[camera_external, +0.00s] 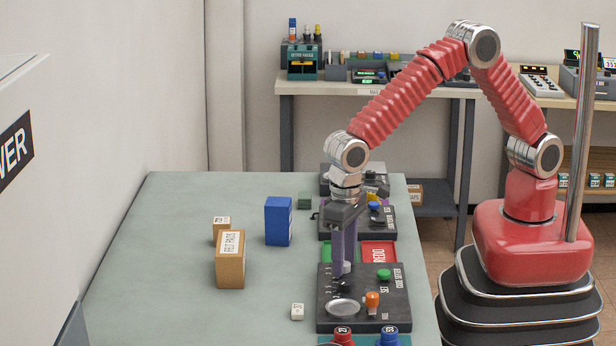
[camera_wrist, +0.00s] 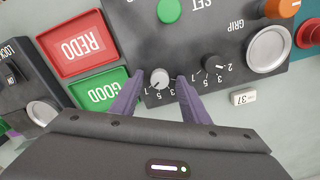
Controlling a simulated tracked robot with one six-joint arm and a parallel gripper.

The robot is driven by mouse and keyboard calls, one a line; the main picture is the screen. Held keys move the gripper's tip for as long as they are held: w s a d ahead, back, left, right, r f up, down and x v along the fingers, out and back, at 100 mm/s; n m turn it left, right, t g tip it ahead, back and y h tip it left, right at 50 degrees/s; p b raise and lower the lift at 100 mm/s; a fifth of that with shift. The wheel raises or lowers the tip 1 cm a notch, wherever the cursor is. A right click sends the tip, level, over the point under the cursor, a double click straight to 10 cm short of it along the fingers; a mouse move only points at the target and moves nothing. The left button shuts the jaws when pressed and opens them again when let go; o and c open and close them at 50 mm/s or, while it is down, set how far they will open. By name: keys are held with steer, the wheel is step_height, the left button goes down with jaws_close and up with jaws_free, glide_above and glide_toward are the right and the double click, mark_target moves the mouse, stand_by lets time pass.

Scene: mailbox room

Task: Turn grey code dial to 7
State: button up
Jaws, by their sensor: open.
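The grey code dial (camera_wrist: 160,77) is a small, pale round knob on the dark code setter panel (camera_wrist: 232,28), with printed digits around it. Its pointer is too small to read. My gripper (camera_wrist: 159,82) is open, with a purple finger on each side of the dial. I cannot tell whether the fingers touch it. In the external view my gripper (camera_external: 343,264) points straight down over the far left part of the panel (camera_external: 396,310). The fingers mostly hide the grey dial there. A dark dial (camera_wrist: 213,64) sits just right of the gripper in the wrist view.
The panel also bears a green button (camera_external: 383,274), an orange knob (camera_external: 372,299) and a silver disc (camera_external: 343,307). Red REDO (camera_wrist: 84,44) and green GOOD (camera_wrist: 101,92) trays lie beside it. Boxes (camera_external: 230,260) stand left; the left table surface is mostly free.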

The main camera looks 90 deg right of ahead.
step_height(320, 180, up, 14)
steer(key=shift+f, duration=0.15)
stand_by(0.6)
stand_by(0.4)
